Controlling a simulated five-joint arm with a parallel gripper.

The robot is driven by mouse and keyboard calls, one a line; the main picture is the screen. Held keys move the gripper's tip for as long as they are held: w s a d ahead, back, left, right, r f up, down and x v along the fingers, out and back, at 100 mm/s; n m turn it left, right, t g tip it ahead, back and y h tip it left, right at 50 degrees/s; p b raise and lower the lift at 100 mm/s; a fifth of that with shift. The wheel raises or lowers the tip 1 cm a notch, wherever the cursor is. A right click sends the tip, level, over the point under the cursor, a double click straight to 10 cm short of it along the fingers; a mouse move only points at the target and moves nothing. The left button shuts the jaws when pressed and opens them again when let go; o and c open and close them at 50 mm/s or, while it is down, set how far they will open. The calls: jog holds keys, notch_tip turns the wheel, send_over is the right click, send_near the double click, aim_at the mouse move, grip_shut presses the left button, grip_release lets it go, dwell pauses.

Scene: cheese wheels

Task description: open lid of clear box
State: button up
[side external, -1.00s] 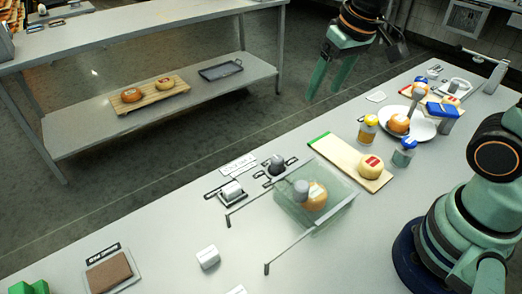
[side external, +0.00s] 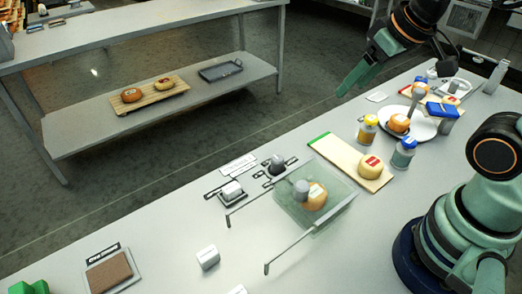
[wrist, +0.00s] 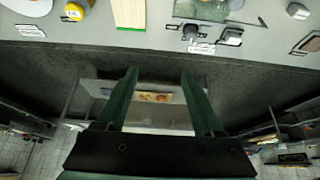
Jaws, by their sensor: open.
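The clear box (side external: 340,208) stands on the grey worktable with an orange cheese wheel (side external: 314,198) inside. Its see-through lid appears to be on, with a grey knob (side external: 301,187) near the top. Two thin rods stick out from the box to the left. In the wrist view only part of the box (wrist: 195,14) shows at the top edge. My gripper (side external: 345,88) is in the air beyond the far table edge, well apart from the box. In the wrist view its green fingers (wrist: 158,78) are spread with nothing between them.
A board (side external: 334,151) with a yellow cheese (side external: 370,166) lies right of the box. Jars (side external: 403,153) and a white plate (side external: 424,127) stand farther right. A small white block (side external: 208,257) is nearer the front.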

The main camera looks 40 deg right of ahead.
jog(key=n+g, duration=0.6)
jog(key=n, duration=0.1)
send_near(302, 185)
notch_tip(302, 185, down, 11)
jog(key=shift+s+r, duration=0.15)
jog(key=shift+r, duration=0.05)
jog(key=shift+c, duration=0.3)
grip_shut()
dwell(0.9)
